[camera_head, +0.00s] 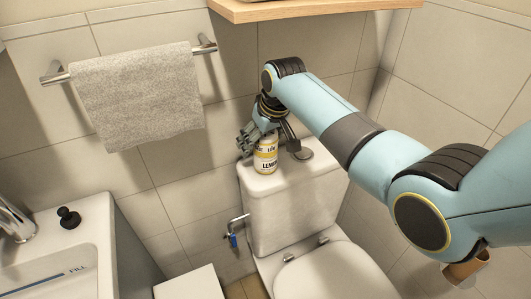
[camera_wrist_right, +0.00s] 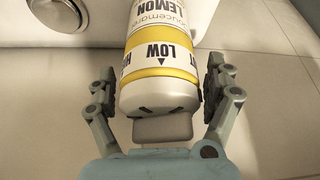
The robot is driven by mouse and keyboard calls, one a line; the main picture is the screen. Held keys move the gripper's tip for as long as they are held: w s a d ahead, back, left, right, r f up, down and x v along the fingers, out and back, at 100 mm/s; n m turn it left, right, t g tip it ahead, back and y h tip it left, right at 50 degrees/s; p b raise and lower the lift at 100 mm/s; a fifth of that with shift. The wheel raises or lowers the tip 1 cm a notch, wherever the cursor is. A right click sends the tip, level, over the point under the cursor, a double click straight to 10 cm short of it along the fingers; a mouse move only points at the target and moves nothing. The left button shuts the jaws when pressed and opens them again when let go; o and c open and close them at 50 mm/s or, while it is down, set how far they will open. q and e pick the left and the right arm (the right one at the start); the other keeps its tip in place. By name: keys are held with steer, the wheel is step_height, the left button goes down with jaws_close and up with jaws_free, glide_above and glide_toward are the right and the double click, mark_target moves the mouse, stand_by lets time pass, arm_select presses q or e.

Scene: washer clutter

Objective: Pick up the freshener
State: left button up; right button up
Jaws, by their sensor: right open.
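The freshener (camera_head: 266,158) is a white and yellow can marked LEMON, standing on the toilet tank lid in the head view. In the right wrist view the freshener (camera_wrist_right: 162,62) lies between the fingers of my right gripper (camera_wrist_right: 162,103), its lettering upside down. The fingers are spread, one on each side, with a visible gap on the left and a narrower one on the right. In the head view my right gripper (camera_head: 258,140) is at the can's upper part, partly covering it. My left gripper is in neither view.
The toilet tank (camera_head: 285,215) bears the can, with a dark metal item (camera_head: 299,149) just right of it. A towel (camera_head: 140,97) hangs on a wall rail at left. A wooden shelf (camera_head: 315,10) is above. A sink (camera_head: 60,255) is at lower left.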

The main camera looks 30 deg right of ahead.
steer(key=c, duration=1.4)
steer(key=shift+r, duration=0.1)
